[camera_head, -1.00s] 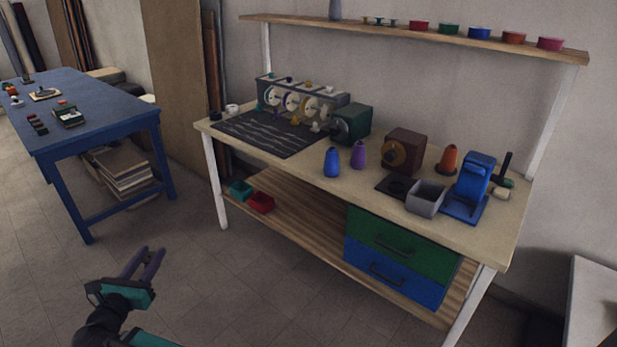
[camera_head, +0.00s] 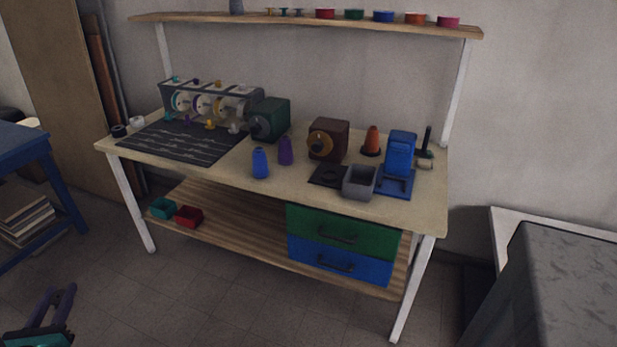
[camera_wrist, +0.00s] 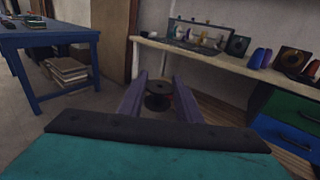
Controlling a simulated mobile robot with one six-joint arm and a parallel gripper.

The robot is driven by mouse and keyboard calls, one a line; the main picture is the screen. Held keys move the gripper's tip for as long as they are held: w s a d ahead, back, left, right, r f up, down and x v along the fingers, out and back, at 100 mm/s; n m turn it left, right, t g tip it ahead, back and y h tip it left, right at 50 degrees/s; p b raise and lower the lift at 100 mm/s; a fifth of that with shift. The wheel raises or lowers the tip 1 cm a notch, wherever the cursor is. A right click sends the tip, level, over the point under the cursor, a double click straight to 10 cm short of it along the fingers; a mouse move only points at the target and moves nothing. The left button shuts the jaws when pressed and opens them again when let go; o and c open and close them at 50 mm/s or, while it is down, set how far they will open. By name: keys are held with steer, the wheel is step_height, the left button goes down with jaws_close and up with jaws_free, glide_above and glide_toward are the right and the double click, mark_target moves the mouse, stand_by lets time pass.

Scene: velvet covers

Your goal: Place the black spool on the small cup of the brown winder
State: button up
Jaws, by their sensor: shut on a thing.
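My gripper (camera_head: 57,298) shows at the lower left of the head view, low in front of the workbench. In the wrist view, my gripper (camera_wrist: 160,88) is shut on a black spool (camera_wrist: 158,87), which sits between the purple fingers. The spool cannot be made out in the head view. The brown winder (camera_head: 329,138) stands on the workbench, right of the middle, with a round gold and dark part on its front. It also shows at the right of the wrist view (camera_wrist: 293,59). I cannot make out its small cup clearly.
The workbench (camera_head: 220,178) also bears a green winder (camera_head: 270,118), blue (camera_head: 260,163) and purple (camera_head: 285,151) cones, a grey box (camera_head: 360,182) and a blue device (camera_head: 400,155). A blue table (camera_head: 25,140) stands left. A grey block (camera_head: 570,280) is at lower right. Floor before the bench is clear.

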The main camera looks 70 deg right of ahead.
steer(key=shift+d, duration=0.55)
steer(key=s+d+r+m+g+h+p, duration=0.1)
steer(key=s+d+m+g+h+p, duration=0.25)
steer(key=d, duration=1.55)
steer(key=s+d+r+m+g+p, duration=0.1)
steer(key=s+d+m+g, duration=0.35)
steer(key=d, duration=1.35)
steer(key=s+d+m+g+p, duration=0.1)
steer(key=s+d+g, duration=0.3)
steer(key=s+d, duration=0.8)
steer(key=s+d+r+m+g+p, duration=0.1)
steer(key=s+d+g, duration=0.3)
steer(key=s+d, duration=0.9)
steer(key=s+m+y+p, duration=0.1)
steer(key=s, duration=0.7)
steer(key=shift+s+d+m+g, duration=0.2)
steer(key=shift+s+m+g, duration=0.1)
steer(key=shift+g, duration=0.1)
steer(key=shift+w+d+f+b, duration=0.2)
steer(key=shift+d+b, duration=0.1)
steer(key=shift+b, duration=0.85)
steer(key=d+b, duration=0.1)
steer(key=b, duration=0.3)
steer(key=d+b, duration=0.1)
steer(key=b, duration=0.3)
steer(key=shift+w, duration=0.2)
